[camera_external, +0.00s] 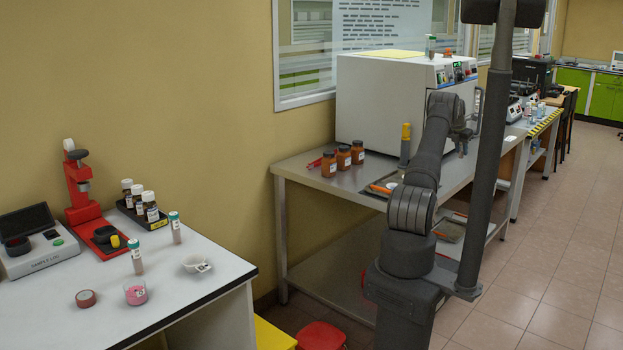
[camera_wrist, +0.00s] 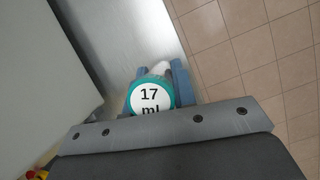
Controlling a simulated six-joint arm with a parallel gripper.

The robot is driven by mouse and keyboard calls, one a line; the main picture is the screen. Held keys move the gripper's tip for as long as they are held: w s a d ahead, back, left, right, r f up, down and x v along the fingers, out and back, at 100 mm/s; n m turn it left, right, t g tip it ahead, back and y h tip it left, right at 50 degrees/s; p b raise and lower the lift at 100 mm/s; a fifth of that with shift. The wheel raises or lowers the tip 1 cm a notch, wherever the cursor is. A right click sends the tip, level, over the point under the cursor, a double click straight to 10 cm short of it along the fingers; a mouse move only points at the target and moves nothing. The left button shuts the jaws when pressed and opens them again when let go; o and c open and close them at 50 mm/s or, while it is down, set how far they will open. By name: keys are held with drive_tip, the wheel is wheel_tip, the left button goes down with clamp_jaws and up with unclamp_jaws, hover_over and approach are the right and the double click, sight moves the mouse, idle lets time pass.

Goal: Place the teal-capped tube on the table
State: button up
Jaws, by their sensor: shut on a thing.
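My gripper (camera_wrist: 158,85) is shut on a teal-capped tube (camera_wrist: 150,98). Its cap faces the wrist camera, with a white top marked "17 ml", and hides most of the tube body. In the external view my gripper (camera_external: 463,142) is small and partly hidden by my arm, in front of the large white machine. The wrist view shows a grey metal table top (camera_wrist: 138,35) and floor below. Two other teal-capped tubes, a front one (camera_external: 137,262) and a rear one (camera_external: 175,228), stand upright on the white table (camera_external: 190,290) at left.
The metal table (camera_external: 310,170) bears three orange-brown jars (camera_external: 343,158), a yellow-topped cylinder (camera_external: 405,145) and the white machine (camera_external: 385,105). The white table holds a red press (camera_external: 82,195), dark bottles (camera_external: 138,197), a pink-filled cup (camera_external: 136,292) and a white dish (camera_external: 196,265).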

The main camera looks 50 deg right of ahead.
drive_tip(key=w+f, duration=0.1)
drive_tip(key=w, duration=0.1)
drive_tip(key=w+d+f, duration=0.1)
drive_tip(key=w, duration=0.1)
drive_tip(key=w+f, duration=0.2)
drive_tip(key=shift+w+d, duration=0.15)
drive_tip(key=shift+d, duration=0.05)
drive_tip(key=shift+f, duration=1.9)
drive_tip(key=shift+f, duration=0.1)
drive_tip(key=o, duration=1)
drive_tip(key=shift+c, duration=0.2)
drive_tip(key=v, duration=1.2)
drive_tip(key=shift+d, duration=0.1)
